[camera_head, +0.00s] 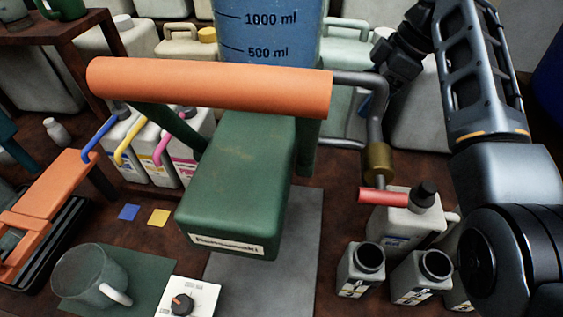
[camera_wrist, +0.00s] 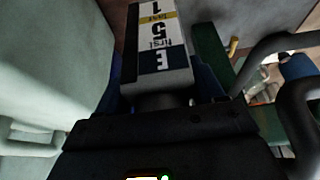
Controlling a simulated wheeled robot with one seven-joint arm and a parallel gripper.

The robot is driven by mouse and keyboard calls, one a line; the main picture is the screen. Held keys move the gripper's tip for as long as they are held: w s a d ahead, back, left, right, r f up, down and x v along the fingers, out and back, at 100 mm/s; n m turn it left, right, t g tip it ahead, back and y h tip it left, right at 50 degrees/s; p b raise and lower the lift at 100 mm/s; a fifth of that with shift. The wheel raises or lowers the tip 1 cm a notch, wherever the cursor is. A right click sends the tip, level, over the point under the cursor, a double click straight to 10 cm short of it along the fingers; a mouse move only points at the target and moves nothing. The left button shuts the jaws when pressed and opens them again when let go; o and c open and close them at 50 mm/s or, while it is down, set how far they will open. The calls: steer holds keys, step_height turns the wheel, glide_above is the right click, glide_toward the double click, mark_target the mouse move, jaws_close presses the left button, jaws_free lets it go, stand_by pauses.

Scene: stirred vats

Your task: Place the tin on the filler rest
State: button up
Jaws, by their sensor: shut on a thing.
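The tin (camera_wrist: 163,45) is a pale block with a dark neck and a white, yellow and navy label. In the wrist view my gripper (camera_wrist: 160,92) is shut on it around the neck, and the label faces the camera. In the head view my arm reaches up the right side to a dark wrist (camera_head: 395,60). There the fingers are mostly behind the grey pipe (camera_head: 376,120) and I cannot make out the held tin. I cannot tell for certain which surface is the filler rest.
A large green block (camera_head: 240,185) with an orange bar (camera_head: 210,88) fills the middle before a blue graduated vat (camera_head: 265,30). Similar open tins (camera_head: 358,275) stand at lower right. A glass mug (camera_head: 90,280) and dial box (camera_head: 188,298) are at lower left.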

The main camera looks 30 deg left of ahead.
steer(key=shift+s+a+f+n, duration=0.3)
steer(key=shift+s+a+f, duration=0.05)
steer(key=shift+s+f, duration=0.1)
steer(key=shift+f, duration=0.25)
step_height(320, 180, down, 13)
steer(key=s+d+f+p, duration=0.1)
steer(key=s+d+p, duration=0.1)
steer(key=s+p, duration=0.2)
steer(key=shift+s+f+p, duration=0.2)
steer(key=shift+s+p, duration=0.15)
steer(key=shift+s, duration=1.45)
steer(key=shift+d+f, duration=0.1)
steer(key=shift+f, duration=0.05)
steer(key=o, duration=1.1)
steer(key=shift+c, duration=0.2)
